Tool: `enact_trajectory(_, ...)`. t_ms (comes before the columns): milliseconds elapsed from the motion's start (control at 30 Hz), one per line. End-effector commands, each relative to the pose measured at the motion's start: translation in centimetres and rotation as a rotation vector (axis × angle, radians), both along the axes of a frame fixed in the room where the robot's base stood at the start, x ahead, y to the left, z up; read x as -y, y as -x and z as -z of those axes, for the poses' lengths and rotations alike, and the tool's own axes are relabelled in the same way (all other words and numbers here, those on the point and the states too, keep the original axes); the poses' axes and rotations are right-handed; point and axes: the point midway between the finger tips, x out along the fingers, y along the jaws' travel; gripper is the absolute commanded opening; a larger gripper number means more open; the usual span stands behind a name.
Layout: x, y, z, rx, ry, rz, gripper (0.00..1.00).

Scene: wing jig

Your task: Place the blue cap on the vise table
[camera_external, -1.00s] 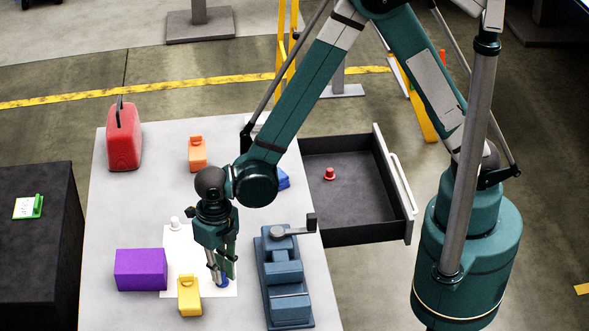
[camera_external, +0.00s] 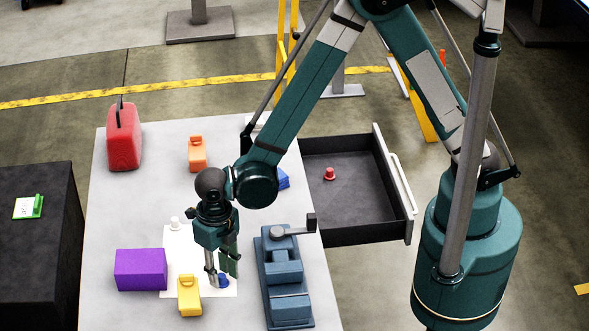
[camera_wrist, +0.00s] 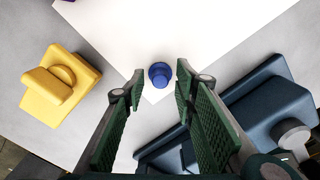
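The blue cap (camera_external: 223,281) stands on the white sheet near its lower right corner, on the grey vise table (camera_external: 112,218). In the wrist view, the cap (camera_wrist: 160,75) shows as a round blue piece seen from above, near the sheet's corner. My gripper (camera_external: 223,275) points down over the cap. Its green-padded fingers (camera_wrist: 160,84) are spread apart, with visible gaps between them and the cap. The cap lies between or just beyond the fingertips; exact depth is hard to tell. The blue-grey vise (camera_external: 284,285) is to the right.
A yellow block (camera_external: 189,296) and a purple box (camera_external: 140,269) are left of my gripper. A white piece (camera_external: 175,223) stands at the sheet's upper edge. An orange block (camera_external: 197,153) and red can (camera_external: 123,138) are farther back. An open drawer (camera_external: 350,234) holds a red cap (camera_external: 329,174).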

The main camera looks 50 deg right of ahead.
Motion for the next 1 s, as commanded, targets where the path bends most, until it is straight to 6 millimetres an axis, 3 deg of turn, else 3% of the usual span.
enact_trajectory(367, 0.0, 0.0, -2.0, 0.0, 0.0, 0.0, 0.28)
enact_trajectory(1000, 0.0, 0.0, -9.8, 0.0, 0.0, 0.0, 0.28)
